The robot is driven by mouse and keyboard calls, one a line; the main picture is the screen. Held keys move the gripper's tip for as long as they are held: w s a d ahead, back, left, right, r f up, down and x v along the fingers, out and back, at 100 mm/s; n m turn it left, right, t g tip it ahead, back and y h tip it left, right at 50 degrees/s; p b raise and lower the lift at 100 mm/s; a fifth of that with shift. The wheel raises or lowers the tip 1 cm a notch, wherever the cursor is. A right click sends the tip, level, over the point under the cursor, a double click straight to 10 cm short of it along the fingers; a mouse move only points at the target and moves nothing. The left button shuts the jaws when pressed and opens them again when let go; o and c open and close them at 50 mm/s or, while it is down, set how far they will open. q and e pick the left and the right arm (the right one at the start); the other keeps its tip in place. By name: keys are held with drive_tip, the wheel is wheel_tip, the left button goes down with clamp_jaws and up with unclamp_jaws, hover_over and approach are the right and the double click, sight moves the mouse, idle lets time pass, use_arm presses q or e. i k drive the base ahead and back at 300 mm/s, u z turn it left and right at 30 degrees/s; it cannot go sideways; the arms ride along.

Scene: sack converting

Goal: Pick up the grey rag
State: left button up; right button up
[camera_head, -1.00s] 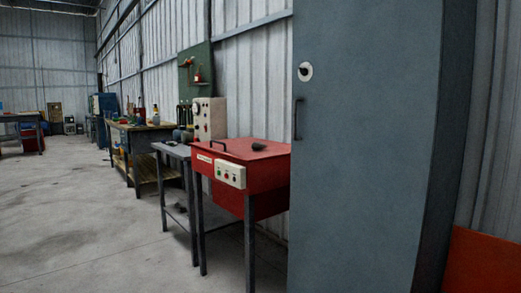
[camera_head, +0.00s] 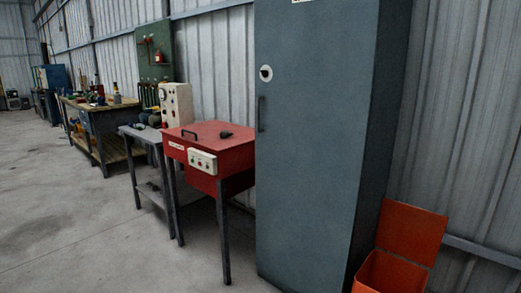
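I cannot make out a grey rag for certain. A small dark lump (camera_head: 225,134) lies on top of the red lidded cabinet (camera_head: 237,156), and it is too small to tell whether it is cloth. Neither of my grippers is in view.
A tall grey-blue locker (camera_head: 312,150) with a shut door stands close in the middle. An orange bin (camera_head: 392,275) with its lid up is at the lower right, its inside mostly hidden. A grey table (camera_head: 143,132) and a cluttered workbench (camera_head: 98,107) stand farther left. The concrete floor (camera_head: 70,215) at left is clear.

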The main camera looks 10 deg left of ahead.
sight(225, 134)
drive_tip(key=u, duration=0.6)
drive_tip(key=i, duration=0.7)
drive_tip(key=u, duration=1.4)
drive_tip(key=i, duration=2.3)
drive_tip(key=z, duration=0.45)
drive_tip(key=i, duration=1.35)
drive_tip(key=z, duration=1.3)
